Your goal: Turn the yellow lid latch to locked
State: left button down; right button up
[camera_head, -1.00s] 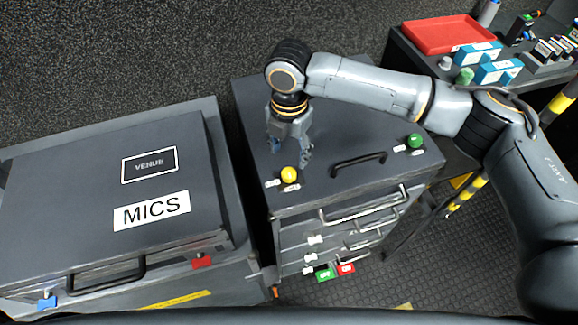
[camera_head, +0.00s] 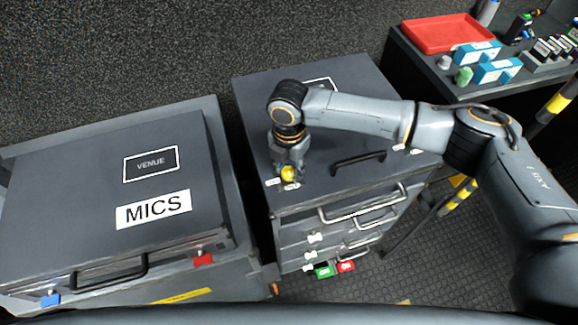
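The yellow lid latch (camera_head: 288,173) is a round knob on the near left part of the drawer case's dark lid (camera_head: 340,200), between two small white labels. My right gripper (camera_head: 289,178) comes down over the latch from above, with its fingers around the knob. The finger gap is too small to judge, so I cannot tell whether the fingers touch the knob. The green latch at the lid's right is hidden behind my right arm. My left gripper is out of view.
A black handle (camera_head: 358,162) stands on the lid right of the latch. Drawers with metal handles (camera_head: 362,205) face the front. A MICS case (camera_head: 105,190) stands at left. A side table at upper right holds a red tray (camera_head: 440,34) and blue boxes (camera_head: 477,54).

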jog(key=shift+c, duration=1.4)
jog(key=m+p, duration=0.2)
jog(key=shift+r+p, duration=0.2)
jog(key=shift+p, duration=0.15)
jog(key=m+p, duration=0.9)
jog(key=m, duration=0.1)
jog(key=shift+m, duration=0.4)
jog(key=shift+f+m+p, duration=0.15)
jog(key=shift+m+p, duration=1.25)
jog(key=shift+m, duration=0.5)
